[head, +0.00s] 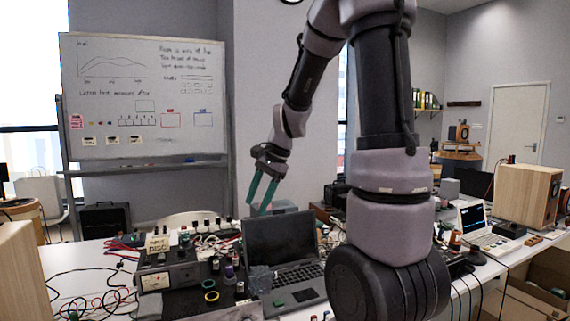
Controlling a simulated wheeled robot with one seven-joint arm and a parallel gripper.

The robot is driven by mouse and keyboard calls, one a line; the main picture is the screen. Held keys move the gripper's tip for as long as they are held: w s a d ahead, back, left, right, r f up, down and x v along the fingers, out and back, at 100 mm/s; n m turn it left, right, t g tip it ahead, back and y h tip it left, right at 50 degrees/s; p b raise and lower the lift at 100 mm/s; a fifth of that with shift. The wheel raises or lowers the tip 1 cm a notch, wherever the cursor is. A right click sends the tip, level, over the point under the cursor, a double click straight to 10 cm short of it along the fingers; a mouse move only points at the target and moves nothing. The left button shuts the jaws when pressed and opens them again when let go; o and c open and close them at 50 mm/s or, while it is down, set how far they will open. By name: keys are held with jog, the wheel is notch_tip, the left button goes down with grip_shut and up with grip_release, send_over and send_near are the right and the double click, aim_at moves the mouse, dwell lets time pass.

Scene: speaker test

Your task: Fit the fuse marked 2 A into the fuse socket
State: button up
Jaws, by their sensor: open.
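My gripper (259,207) has two green fingers pointing down, spread apart with nothing between them. It hangs above the workbench, behind the dark open laptop (282,240) in the picture. Neither the fuse marked 2 A nor the fuse socket can be made out. Many small parts stand on the bench, too small to tell apart, and no fuse marking is readable. My arm hides part of the bench at the right of centre.
A meter-like instrument (167,270) stands left of the laptop, with cables (88,302) around it. A wooden speaker cabinet (528,195) and a lit laptop (473,219) stand at the right. The bench is crowded.

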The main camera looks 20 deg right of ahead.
jog(key=s+d+r+n+t+h, duration=0.1)
jog(key=s+r+n+t, duration=0.4)
jog(key=s+r, duration=0.8)
jog(key=s+n, duration=0.3)
jog(key=shift+s+n+h, duration=0.3)
jog(key=shift+s+h, duration=0.05)
jog(key=shift+h, duration=0.05)
jog(key=shift+d+r, duration=0.1)
